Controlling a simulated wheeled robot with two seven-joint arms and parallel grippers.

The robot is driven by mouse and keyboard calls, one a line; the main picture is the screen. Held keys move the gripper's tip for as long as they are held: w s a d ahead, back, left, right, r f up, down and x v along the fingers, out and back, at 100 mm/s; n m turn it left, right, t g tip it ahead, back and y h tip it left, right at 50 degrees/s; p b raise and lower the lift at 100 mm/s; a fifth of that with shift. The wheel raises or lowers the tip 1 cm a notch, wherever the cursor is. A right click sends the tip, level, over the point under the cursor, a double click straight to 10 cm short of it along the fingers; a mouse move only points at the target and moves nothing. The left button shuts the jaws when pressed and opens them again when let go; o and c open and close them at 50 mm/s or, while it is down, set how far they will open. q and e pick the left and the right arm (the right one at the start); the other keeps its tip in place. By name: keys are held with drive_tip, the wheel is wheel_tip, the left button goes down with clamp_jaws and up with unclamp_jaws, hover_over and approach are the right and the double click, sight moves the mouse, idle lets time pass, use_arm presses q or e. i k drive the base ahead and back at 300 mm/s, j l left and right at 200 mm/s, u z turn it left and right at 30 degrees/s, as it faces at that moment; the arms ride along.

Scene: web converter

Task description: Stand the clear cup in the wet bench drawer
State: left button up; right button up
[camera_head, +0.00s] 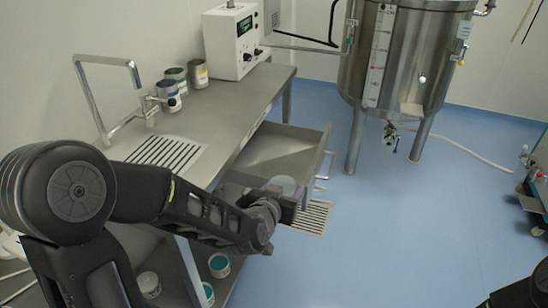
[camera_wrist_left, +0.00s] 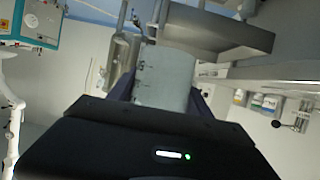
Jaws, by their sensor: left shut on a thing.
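The clear cup (camera_head: 284,183) is held in my left gripper (camera_head: 286,198), its top showing above the fingers. In the left wrist view the cup (camera_wrist_left: 163,80) fills the space between the two dark fingers (camera_wrist_left: 163,100), which are shut on it. The wet bench drawer (camera_head: 285,150) is pulled out from under the steel bench, with its handle on its right side. In the head view the gripper and cup overlap the drawer's near end. In the left wrist view the drawer (camera_wrist_left: 220,32) shows beyond the cup. My right gripper is not in view.
The bench top (camera_head: 215,110) carries a faucet (camera_head: 110,95), several cans (camera_head: 175,77) and a white instrument box (camera_head: 232,42). More containers (camera_head: 219,265) stand below the bench. A steel tank (camera_head: 405,60) stands beyond the drawer. The blue floor at right is mostly clear.

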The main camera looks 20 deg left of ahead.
sight(283, 156)
drive_tip(key=i+l+u, duration=0.3)
drive_tip(key=i+l, duration=0.45)
drive_tip(key=i+l+u, duration=0.3)
drive_tip(key=i+l, duration=0.5)
drive_tip(key=l, duration=0.1)
